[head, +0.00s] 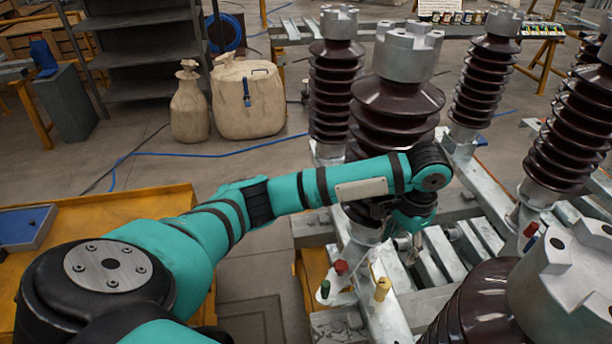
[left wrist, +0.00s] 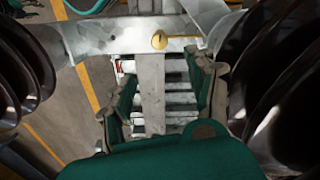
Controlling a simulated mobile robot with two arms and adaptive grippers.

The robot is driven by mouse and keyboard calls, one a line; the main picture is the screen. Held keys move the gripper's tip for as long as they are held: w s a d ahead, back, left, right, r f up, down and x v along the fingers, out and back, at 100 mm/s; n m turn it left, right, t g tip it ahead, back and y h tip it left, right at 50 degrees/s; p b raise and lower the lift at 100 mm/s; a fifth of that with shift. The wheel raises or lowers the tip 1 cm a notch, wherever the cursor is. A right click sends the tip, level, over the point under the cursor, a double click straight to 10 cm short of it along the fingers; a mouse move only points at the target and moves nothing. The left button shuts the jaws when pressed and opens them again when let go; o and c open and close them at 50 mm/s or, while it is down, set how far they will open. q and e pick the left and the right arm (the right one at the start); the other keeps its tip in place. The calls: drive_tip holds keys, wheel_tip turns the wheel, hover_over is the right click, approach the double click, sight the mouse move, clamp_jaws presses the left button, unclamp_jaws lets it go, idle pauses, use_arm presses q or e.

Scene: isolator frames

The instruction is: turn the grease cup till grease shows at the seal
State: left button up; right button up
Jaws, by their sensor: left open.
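My left gripper (head: 408,238) hangs beside the base of a brown ribbed insulator column, partly hidden by its own wrist. In the left wrist view the two fingers of my left gripper (left wrist: 163,95) stand wide apart with nothing gripped between them. A brass-coloured cup (left wrist: 159,41), which looks like the grease cup, sits on a grey metal beam beyond the fingertips, apart from them. A yellow brass cup (head: 382,289) also stands on the frame in the head view, below and left of the gripper. I cannot make out the seal or any grease. My right gripper is not in view.
Brown insulators (head: 392,110) with grey metal caps stand close around my left arm. A red-topped fitting (head: 341,267) and a green-topped one (head: 325,289) are near the yellow cup. Grey frame beams (head: 440,252) run below. Sacks (head: 248,100) stand on the open floor behind.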

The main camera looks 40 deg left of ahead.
use_arm(q)
drive_tip(key=s+d+f+h, duration=0.1)
drive_tip(key=s+d+f, duration=0.1)
drive_tip(key=f, duration=0.3)
drive_tip(key=s+d+f+t+h+b, duration=0.1)
drive_tip(key=s+d+f, duration=0.1)
drive_tip(key=f, duration=0.3)
drive_tip(key=s+d+f+h, duration=0.1)
drive_tip(key=s+d+f, duration=0.1)
drive_tip(key=s+f, duration=0.2)
drive_tip(key=shift+s+f+t, duration=0.25)
drive_tip(key=shift+f+t, duration=0.15)
drive_tip(key=shift+f, duration=0.3)
drive_tip(key=s+a+f+n+t+y+b, duration=0.1)
drive_tip(key=s+a+f, duration=0.4)
drive_tip(key=s, duration=0.2)
drive_tip(key=s+a+f+n+y+b, duration=0.1)
drive_tip(key=s+a+f, duration=0.4)
drive_tip(key=s, duration=0.2)
wheel_tip(320, 180, down, 10)
drive_tip(key=s+a+b, duration=0.1)
drive_tip(key=s, duration=0.1)
drive_tip(key=shift+r+y+b, duration=0.15)
drive_tip(key=shift+y+b, duration=0.2)
drive_tip(key=shift+y, duration=0.05)
